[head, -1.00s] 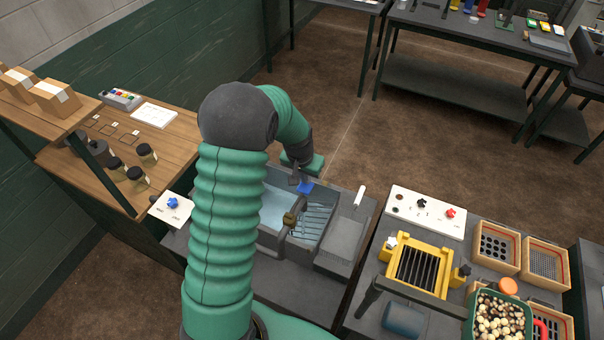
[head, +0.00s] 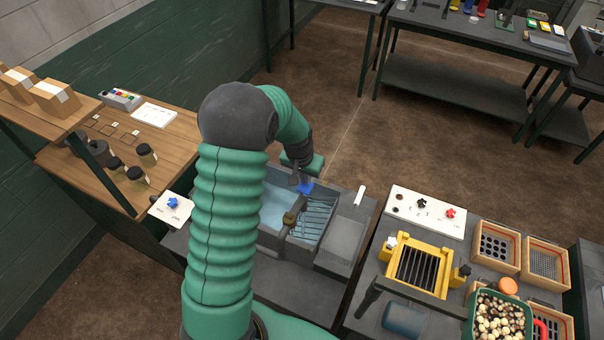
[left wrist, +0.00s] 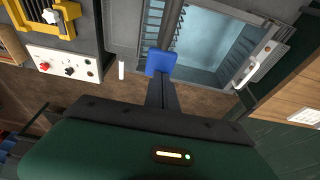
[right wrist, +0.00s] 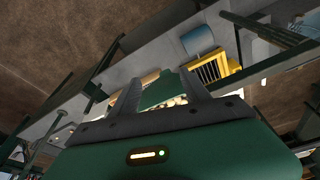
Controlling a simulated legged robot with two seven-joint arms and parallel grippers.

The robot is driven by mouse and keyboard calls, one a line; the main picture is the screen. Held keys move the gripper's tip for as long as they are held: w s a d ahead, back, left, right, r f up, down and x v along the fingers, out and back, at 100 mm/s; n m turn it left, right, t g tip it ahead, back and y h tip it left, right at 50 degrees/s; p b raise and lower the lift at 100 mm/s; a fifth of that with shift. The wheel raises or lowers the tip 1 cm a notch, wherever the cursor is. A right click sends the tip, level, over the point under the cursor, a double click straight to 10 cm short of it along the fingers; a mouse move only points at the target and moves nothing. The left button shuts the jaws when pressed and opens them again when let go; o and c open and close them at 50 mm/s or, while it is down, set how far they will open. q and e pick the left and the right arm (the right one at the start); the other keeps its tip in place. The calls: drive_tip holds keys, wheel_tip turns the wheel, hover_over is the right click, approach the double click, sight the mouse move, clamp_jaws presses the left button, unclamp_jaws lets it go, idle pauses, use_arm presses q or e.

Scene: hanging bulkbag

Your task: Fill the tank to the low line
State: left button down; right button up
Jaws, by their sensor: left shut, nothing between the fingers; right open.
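The tank (head: 275,211) holds pale blue water and is partly hidden behind my left arm in the head view; its water also shows in the left wrist view (left wrist: 207,38). A blue tab (head: 306,187) is at the tank's far right; it also shows in the left wrist view (left wrist: 161,62). My left gripper (head: 300,181) is shut at the blue tab, with its fingertips against or just behind it; I cannot tell if they touch. I cannot make out a low line. My right gripper (right wrist: 160,88) is open and empty, and out of the head view.
A ribbed tray (head: 312,222) adjoins the tank. A white panel with a blue knob (head: 173,202) is left of my arm. A panel with black and red knobs (head: 426,212), a yellow grate frame (head: 418,268) and a green bin of round pieces (head: 497,318) are at right.

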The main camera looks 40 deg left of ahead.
use_arm(q)
drive_tip(key=shift+s+d+f, duration=0.3)
drive_tip(key=shift+d+f, duration=0.1)
drive_tip(key=shift+d, duration=0.1)
drive_tip(key=shift+r+p, duration=0.35)
drive_tip(key=r+p, duration=0.1)
drive_tip(key=w+r+p, duration=0.1)
drive_tip(key=r, duration=0.1)
drive_tip(key=shift+w+a+r+p, duration=0.15)
drive_tip(key=shift+r+p, duration=0.1)
drive_tip(key=shift+p, duration=0.15)
wheel_tip(320, 180, up, 10)
drive_tip(key=w+a+b, duration=0.1)
drive_tip(key=b, duration=0.2)
drive_tip(key=shift+r, duration=0.2)
use_arm(e)
drive_tip(key=shift+a+f, duration=0.15)
drive_tip(key=shift+f, duration=0.05)
use_arm(q)
drive_tip(key=shift+a, duration=0.1)
use_arm(e)
drive_tip(key=shift+s+a, duration=0.1)
use_arm(q)
drive_tip(key=shift+a, duration=0.1)
use_arm(e)
drive_tip(key=shift+a, duration=0.1)
